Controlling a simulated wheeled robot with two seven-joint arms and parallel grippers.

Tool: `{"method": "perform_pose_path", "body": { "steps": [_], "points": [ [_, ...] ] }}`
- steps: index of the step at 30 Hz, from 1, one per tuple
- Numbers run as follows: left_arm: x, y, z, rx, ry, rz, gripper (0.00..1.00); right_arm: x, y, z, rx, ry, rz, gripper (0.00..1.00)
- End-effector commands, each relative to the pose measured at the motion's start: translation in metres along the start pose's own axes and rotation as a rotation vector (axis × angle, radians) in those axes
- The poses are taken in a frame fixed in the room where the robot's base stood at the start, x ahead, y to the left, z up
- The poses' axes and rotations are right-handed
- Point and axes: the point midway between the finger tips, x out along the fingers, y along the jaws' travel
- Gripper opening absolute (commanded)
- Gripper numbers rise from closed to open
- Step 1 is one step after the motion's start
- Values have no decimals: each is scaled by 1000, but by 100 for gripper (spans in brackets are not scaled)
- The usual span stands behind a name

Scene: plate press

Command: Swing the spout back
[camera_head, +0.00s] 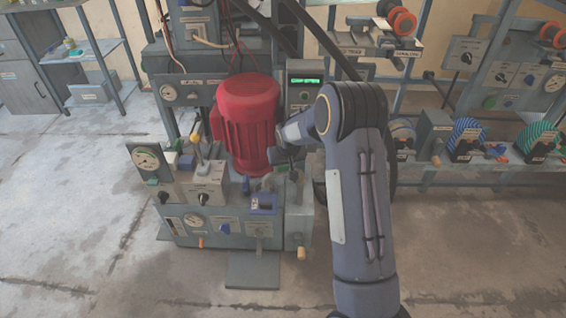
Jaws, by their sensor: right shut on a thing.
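My right gripper (281,160) is just to the right of the red motor's lower end, above the machine's grey base. It is shut on a small dark part, which looks like the spout, but the gripper and my forearm hide most of it. I cannot tell the spout's full shape or which way it points. The red motor (247,115) stands upright behind the base unit (222,226). My left gripper is not in view.
The base unit carries a round gauge (147,159), a yellow-topped lever (197,147) and a blue-framed part (263,204). A green-lit display box (303,82) is behind my right arm. Shelves with coloured reels (466,138) stand at the right. The floor at the left is clear.

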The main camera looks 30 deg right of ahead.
Motion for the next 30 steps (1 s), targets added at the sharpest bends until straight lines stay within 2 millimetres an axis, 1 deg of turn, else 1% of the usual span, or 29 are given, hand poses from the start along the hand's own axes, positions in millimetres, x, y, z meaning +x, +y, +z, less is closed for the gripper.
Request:
{"method": "perform_pose_path", "body": {
  "steps": [12,30],
  "points": [
    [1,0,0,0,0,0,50,-10,10,23,-358,-1,-153,0],
    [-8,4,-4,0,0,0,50,-20,34,45,-879,0,-368,0]
  ]
}}
